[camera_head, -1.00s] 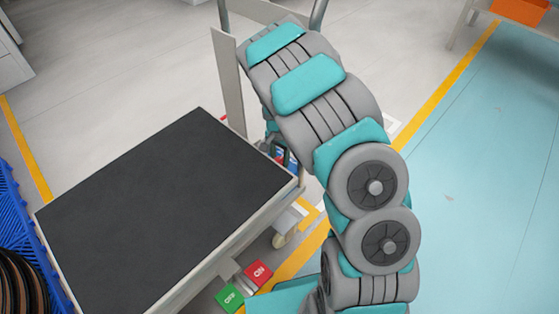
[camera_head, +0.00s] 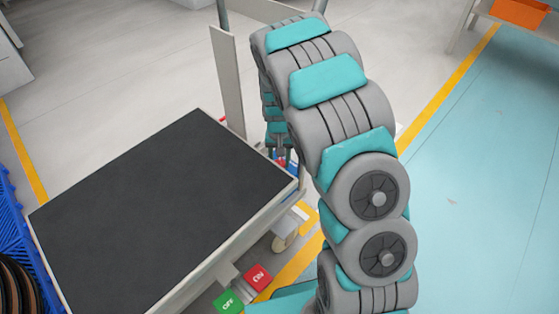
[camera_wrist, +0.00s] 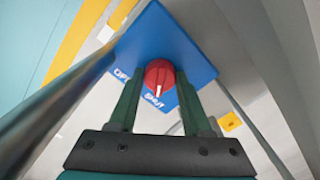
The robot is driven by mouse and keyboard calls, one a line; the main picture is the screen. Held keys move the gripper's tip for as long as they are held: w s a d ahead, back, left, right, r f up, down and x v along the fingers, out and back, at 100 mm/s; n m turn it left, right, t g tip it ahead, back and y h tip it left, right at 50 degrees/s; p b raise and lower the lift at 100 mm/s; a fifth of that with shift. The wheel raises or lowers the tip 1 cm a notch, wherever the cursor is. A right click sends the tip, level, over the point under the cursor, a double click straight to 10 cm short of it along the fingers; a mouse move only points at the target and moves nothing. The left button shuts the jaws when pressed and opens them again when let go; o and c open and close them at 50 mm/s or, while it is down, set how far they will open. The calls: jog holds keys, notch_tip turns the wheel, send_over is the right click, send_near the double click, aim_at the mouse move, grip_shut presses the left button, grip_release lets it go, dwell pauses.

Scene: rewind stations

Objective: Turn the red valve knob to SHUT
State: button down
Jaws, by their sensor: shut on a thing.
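The red valve knob (camera_wrist: 161,72) sits on a blue plate (camera_wrist: 194,66) in the wrist view. Its white pointer line aims toward the white "SHUT" lettering at the plate's near corner; another label, partly hidden, begins "OP" at the left. My gripper (camera_wrist: 159,80) has one finger on each side of the knob and is shut on it. In the head view, the knob shows only as a small red spot (camera_head: 281,162) below my forearm, beside the cart; most of the plate is hidden there.
A cart with a black top (camera_head: 160,205) stands left of my arm, with an upright post (camera_head: 227,85) at its far corner. A blue crate (camera_head: 15,235) is at far left. Open floor lies right.

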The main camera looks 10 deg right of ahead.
aim_at(279, 161)
dwell(0.3)
jog(key=shift+c, duration=1.7)
grip_release()
jog(key=shift+r, duration=0.1)
jog(key=shift+r, duration=3.85)
